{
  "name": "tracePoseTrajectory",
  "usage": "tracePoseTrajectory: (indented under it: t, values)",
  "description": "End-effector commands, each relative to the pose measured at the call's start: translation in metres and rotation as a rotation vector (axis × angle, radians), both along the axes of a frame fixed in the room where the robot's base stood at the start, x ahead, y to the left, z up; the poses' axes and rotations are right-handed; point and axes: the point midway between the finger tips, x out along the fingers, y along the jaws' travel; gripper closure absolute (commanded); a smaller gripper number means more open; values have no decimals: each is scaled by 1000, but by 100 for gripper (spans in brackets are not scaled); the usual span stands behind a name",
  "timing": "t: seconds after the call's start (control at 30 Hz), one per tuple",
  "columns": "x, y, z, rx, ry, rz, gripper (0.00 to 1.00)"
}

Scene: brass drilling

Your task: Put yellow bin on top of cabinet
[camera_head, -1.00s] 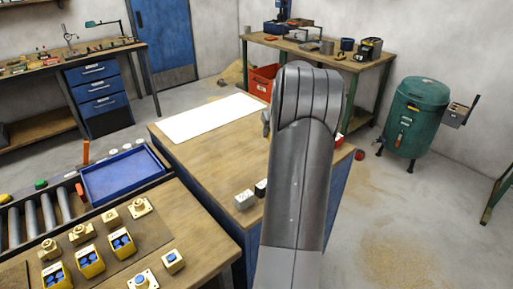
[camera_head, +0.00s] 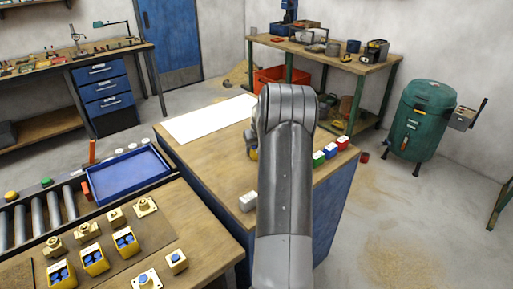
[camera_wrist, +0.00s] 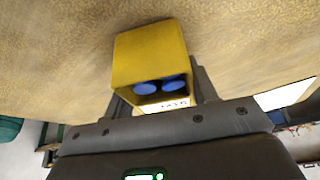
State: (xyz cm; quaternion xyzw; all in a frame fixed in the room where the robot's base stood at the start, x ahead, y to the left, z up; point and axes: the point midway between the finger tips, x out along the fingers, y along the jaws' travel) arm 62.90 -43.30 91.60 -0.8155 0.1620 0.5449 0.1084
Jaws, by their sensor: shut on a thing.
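A yellow bin (camera_wrist: 150,55) with blue round pieces inside is between the fingers of my gripper (camera_wrist: 157,92) in the wrist view. The gripper is shut on it. In the head view, my arm hides most of the bin; a small yellow part (camera_head: 253,154) shows left of the arm, by my gripper (camera_head: 250,138). The bin is over the wooden top of the blue cabinet (camera_head: 212,168). I cannot tell whether it touches that top. Other yellow bins (camera_head: 93,260) with blue pieces stand on the front left bench.
A white sheet (camera_head: 208,118) lies on the cabinet's far left part. A blue tray (camera_head: 126,174) is at left.

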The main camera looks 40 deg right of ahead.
Motion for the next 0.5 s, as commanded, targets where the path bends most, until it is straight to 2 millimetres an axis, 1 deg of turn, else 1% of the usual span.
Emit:
tracePoseTrajectory:
  t: [0.23,0.27,0.5]
  values:
    - [0,0,-2,0,0,0,72]
    - [0,0,-2,0,0,0,46]
    - [0,0,-2,0,0,0,26]
